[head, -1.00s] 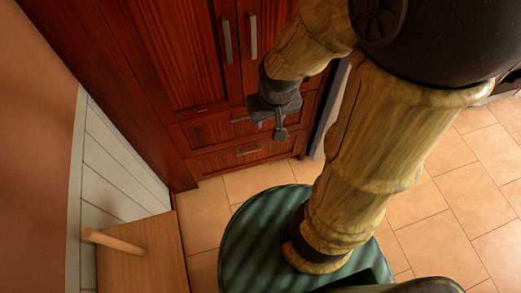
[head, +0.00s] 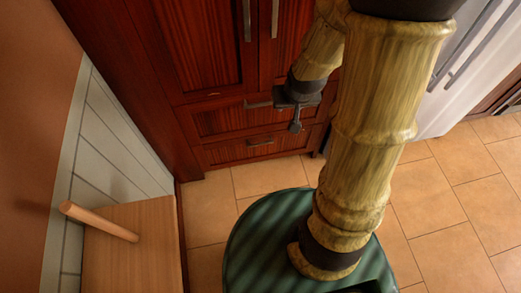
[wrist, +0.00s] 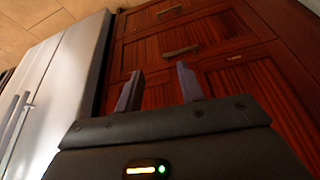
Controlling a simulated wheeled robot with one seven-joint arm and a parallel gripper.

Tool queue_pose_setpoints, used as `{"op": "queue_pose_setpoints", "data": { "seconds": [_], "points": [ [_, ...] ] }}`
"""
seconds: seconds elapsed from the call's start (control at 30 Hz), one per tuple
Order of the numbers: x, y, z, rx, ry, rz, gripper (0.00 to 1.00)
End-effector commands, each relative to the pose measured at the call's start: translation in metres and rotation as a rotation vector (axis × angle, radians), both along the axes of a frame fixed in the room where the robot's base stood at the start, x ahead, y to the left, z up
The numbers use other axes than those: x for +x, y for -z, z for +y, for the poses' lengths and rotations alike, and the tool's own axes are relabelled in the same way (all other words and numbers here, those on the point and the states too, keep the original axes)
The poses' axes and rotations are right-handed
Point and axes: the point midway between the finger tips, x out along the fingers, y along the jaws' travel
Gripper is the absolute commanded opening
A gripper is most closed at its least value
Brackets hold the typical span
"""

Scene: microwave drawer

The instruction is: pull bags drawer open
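Two stacked drawers sit below the tall red-brown cabinet doors; no label shows which one is the bags drawer. The upper drawer (head: 222,123) has a grey bar handle (head: 257,104), and the lower drawer (head: 227,153) has another (head: 260,143). Both look shut. My gripper (head: 295,126) hangs in front of the drawers, just right of the upper handle in the head view. In the wrist view my gripper (wrist: 158,84) has its two fingers apart with nothing between them.
A silver fridge (head: 450,95) stands right of the cabinet and shows at left in the wrist view (wrist: 55,85). A wooden surface with a round peg (head: 100,221) stands at left by the pale panelled wall. Tiled floor (head: 450,220) is clear at right.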

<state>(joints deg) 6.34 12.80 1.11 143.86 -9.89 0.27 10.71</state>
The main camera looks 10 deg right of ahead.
Motion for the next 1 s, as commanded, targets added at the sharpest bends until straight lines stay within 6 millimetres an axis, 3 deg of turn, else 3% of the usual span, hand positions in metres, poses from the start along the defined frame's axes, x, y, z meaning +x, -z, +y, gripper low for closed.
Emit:
{"op": "queue_pose_setpoints", "data": {
  "seconds": [0.03, 0.5, 1.0],
  "points": [
    [0.008, 0.036, -0.005, 0.009, 0.013, -0.017, 0.38],
    [0.076, 0.219, -0.025, 0.21, 0.113, -0.244, 0.38],
    [0.103, 0.404, -0.025, 0.634, 0.247, -0.447, 0.38]
  ]
}}
